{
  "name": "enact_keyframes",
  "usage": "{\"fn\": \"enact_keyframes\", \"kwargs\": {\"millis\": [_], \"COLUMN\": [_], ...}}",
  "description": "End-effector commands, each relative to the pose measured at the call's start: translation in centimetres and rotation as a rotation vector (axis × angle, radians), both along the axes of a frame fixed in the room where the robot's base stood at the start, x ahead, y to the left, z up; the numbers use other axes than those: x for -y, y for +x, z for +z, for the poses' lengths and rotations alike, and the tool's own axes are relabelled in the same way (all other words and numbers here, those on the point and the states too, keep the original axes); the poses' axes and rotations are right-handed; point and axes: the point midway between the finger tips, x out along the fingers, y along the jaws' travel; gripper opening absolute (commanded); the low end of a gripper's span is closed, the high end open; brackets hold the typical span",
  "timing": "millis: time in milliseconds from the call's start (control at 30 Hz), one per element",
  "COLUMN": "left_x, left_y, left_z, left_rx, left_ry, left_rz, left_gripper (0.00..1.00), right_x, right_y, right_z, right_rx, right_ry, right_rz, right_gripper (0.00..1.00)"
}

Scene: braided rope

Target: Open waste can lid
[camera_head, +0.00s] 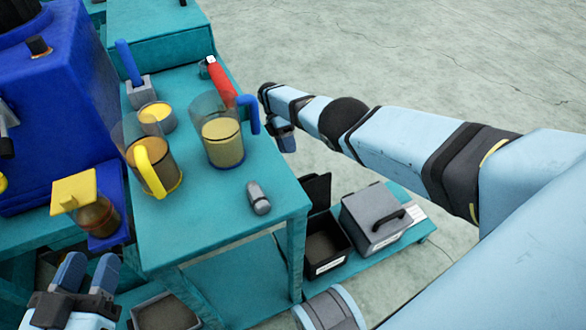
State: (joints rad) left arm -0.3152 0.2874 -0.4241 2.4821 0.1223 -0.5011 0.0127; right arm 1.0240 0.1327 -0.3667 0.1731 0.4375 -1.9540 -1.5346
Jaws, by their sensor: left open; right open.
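A grey bin with a shut lid and a black handle (375,217) stands on a low teal platform right of the bench. Beside it is a dark bin (326,246) whose black lid stands upright, so its inside shows. Which one is the waste can I cannot tell. My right gripper (286,140) is at the end of the arm from the right, above and beyond both bins, apart from them; it is empty and open. My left gripper (88,272) is at the lower left, open and empty, below the yellow-lidded jar (97,214).
The teal bench (225,215) holds a jug with a blue handle (223,140), a jug with a yellow handle (152,165), a red-handled tool (220,82) and a small grey object (258,198). A blue machine (65,95) stands left. Floor is clear at the upper right.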

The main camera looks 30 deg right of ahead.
Motion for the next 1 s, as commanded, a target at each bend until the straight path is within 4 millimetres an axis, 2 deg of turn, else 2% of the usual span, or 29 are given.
{"fn": "enact_keyframes", "kwargs": {"millis": [100,300,1000], "left_x": [-0.4,-0.6,-0.7], "left_y": [0.6,1.0,1.0], "left_z": [-0.5,0.0,0.0], "left_rx": [0.075,0.135,0.137], "left_ry": [0.043,0.079,0.080], "left_rz": [0.003,0.008,0.009], "left_gripper": [0.43,0.43,0.43], "right_x": [0.1,0.2,0.2], "right_y": [1.3,2.2,2.2], "right_z": [0.8,2.1,2.3], "right_rx": [0.002,0.000,-0.001], "right_ry": [0.002,0.001,0.002], "right_rz": [-0.001,0.000,0.000], "right_gripper": [0.44,0.44,0.44]}}
